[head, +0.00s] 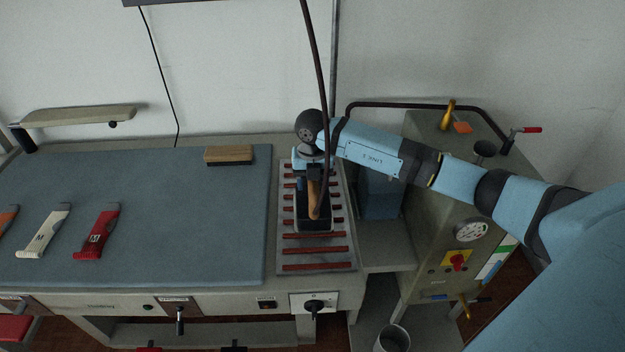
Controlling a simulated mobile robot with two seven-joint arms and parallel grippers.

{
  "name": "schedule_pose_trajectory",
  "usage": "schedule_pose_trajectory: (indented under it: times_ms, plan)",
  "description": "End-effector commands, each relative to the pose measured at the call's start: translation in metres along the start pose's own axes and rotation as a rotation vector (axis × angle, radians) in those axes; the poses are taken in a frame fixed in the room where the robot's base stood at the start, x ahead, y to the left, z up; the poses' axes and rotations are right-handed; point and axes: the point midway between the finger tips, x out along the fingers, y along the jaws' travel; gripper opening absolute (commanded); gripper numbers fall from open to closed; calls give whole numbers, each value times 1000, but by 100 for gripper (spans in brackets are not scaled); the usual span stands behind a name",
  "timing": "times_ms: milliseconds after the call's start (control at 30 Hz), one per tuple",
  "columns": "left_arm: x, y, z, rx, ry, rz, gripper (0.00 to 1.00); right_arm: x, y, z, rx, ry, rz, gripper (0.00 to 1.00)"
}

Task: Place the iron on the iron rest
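The iron (314,208) has a dark body and a wooden handle, with a dark hose rising from it. It is over the iron rest (342,262), a grey plate with several red-brown bars, at the right end of the table. It looks level; whether its sole touches the bars is hard to tell. My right gripper (314,175) is at the far end of the iron's handle, pointing down. Its fingers are dark and partly hidden by the hose and my wrist, so their grip does not show clearly. My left gripper is not in view.
The blue-grey padded table (150,240) holds a wooden brush (230,155) and several collar-like pieces, including a red one (97,232) and a cream one (45,232). A grey-green boiler cabinet (430,235) stands right of the rest. A sleeve board (80,116) is back left.

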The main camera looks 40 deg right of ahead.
Motion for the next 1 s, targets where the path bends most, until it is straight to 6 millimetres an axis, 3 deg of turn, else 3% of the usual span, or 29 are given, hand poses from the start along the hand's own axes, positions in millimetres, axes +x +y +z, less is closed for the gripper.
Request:
schedule_pose_trajectory:
  times_ms: [367,800,1000]
  plan:
    - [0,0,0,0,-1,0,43,-8,0,0,0,-2,1,54]
    - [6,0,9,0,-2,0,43,-94,0,0,-1,-3,2,54]
    - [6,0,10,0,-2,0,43,-118,0,0,0,-1,1,54]
